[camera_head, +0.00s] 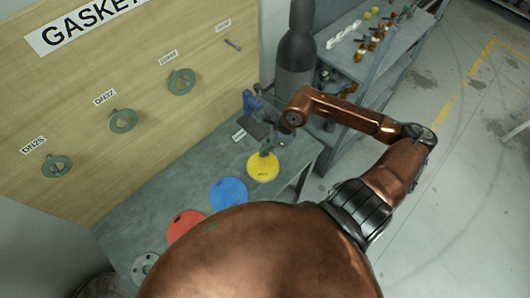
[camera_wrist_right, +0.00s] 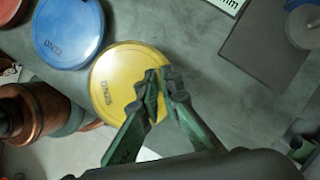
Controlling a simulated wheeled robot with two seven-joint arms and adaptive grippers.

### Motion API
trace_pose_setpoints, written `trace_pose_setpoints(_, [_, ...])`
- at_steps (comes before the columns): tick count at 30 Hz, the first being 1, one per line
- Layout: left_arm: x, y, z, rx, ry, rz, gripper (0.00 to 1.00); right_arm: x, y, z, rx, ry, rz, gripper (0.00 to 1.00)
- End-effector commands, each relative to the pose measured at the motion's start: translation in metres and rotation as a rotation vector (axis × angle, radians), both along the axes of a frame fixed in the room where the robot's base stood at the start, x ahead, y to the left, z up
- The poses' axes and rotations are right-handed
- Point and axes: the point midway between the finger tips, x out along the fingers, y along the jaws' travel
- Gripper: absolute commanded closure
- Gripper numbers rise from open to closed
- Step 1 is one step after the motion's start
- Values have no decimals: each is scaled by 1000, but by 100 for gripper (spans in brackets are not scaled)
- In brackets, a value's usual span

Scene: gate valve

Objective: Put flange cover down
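The yellow flange cover (camera_head: 263,168), a flat round disc, is at the right end of the grey bench beside the blue disc. It also shows in the right wrist view (camera_wrist_right: 117,84), marked DN25. My right gripper (camera_head: 265,153) is at its edge. In the right wrist view, the fingertips (camera_wrist_right: 162,78) are close together at the cover's rim, one over its face, and look shut on it. Whether the cover touches the bench is hard to tell. My left gripper is not in view.
The blue disc (camera_head: 229,194), red disc (camera_head: 186,226) and a grey flange (camera_head: 145,267) lie along the bench (camera_head: 190,181). A dark pad (camera_wrist_right: 264,49) lies beyond the cover. A tall dark cylinder (camera_head: 295,66) and a shelf (camera_head: 357,63) stand behind.

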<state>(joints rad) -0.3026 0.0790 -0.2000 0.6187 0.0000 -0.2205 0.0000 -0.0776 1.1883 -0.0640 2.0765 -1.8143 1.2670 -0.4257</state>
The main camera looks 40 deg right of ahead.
Motion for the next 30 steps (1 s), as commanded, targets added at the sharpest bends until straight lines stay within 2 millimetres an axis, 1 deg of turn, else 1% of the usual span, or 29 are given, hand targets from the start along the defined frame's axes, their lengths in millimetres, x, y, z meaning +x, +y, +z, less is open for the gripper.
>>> trace_pose_setpoints(3, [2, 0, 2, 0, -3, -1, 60, 6, -6, -8, 1, -1, -2, 100])
trace_pose_setpoints(8, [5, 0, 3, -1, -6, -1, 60, 10, -10, -16, 1, 0, -2, 100])
trace_pose_setpoints(15, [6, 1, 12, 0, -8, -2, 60, 10, -9, -45, 3, 0, -1, 100])
trace_pose_setpoints(25, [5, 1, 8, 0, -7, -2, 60, 10, -10, -50, -1, -1, 1, 100])
trace_pose_setpoints(26, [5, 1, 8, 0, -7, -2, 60, 10, -10, -50, 0, 0, 0, 94])
trace_pose_setpoints(30, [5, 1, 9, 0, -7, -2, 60, 9, -10, -49, 0, 0, 0, 85])
